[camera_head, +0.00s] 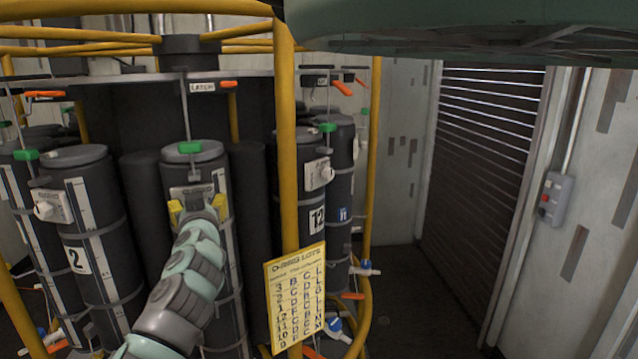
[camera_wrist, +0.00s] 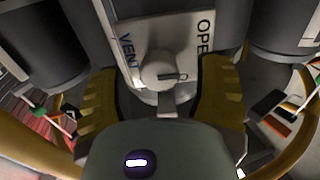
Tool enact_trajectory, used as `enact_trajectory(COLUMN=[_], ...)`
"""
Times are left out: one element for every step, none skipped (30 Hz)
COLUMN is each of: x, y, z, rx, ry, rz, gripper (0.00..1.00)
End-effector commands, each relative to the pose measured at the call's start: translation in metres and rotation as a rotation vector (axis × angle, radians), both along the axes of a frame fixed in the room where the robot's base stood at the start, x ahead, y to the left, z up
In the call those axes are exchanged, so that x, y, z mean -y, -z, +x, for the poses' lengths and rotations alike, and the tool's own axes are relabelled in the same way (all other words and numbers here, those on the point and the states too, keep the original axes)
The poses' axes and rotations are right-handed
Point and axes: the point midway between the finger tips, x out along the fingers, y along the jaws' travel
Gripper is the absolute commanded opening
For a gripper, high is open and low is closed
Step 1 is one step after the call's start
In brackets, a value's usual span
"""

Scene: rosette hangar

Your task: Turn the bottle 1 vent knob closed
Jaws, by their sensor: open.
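A dark bottle (camera_head: 192,152) with a green-tagged top stands in the middle of the rack in the head view. Its number is hidden behind my arm, so I cannot read whether it is bottle 1. Its pale vent plate (camera_wrist: 150,35) shows VENT at left and OPE at right in the wrist view. The round grey vent knob (camera_wrist: 160,70) sits on that plate, with a dark mark towards the right. My gripper (camera_head: 198,207) is open before the plate. In the wrist view its yellow fingers (camera_wrist: 160,98) stand on both sides of the knob, apart from it.
Bottle 2 (camera_head: 85,225) stands to the left and bottle 12 (camera_head: 302,180) to the right. A yellow frame post (camera_head: 288,140) and a yellow lot card (camera_head: 296,298) stand right of my arm. Open floor (camera_head: 420,290) lies further right, before a shutter (camera_head: 485,150).

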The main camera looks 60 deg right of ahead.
Motion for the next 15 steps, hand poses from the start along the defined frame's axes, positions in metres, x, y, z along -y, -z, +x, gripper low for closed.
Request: enact_trajectory(x=[0.0024, 0.0029, 0.0036, 0.0042, 0.0046, 0.0052, 0.0056, 0.0057, 0.0059, 0.0061, 0.0060, 0.0060, 0.0060, 0.0059, 0.0058], y=[0.0001, 0.0005, 0.0008, 0.0009, 0.0010, 0.0012, 0.0013, 0.0015, 0.0015, 0.0016, 0.0017, 0.0018, 0.0018, 0.0018, 0.0018], z=[0.0012, 0.0020, 0.0030, 0.0034, 0.0037, 0.0041, 0.0043, 0.0044, 0.0046, 0.0046, 0.0047, 0.0047, 0.0048, 0.0048, 0.0049], rx=[-0.003, -0.004, -0.004, -0.003, -0.003, -0.003, -0.003, -0.003, -0.002, -0.002, -0.002, -0.002, -0.002, -0.002, -0.002], ry=[0.001, 0.001, 0.001, 0.001, 0.002, 0.003, 0.003, 0.004, 0.004, 0.004, 0.004, 0.004, 0.004, 0.004, 0.004], rz=[0.002, 0.004, 0.004, 0.004, 0.004, 0.004, 0.004, 0.004, 0.004, 0.004, 0.004, 0.004, 0.004, 0.004, 0.004], gripper=[0.66, 0.66, 0.66, 0.66, 0.66, 0.66, 0.66, 0.66, 0.66, 0.66, 0.66, 0.66, 0.66, 0.66, 0.66])
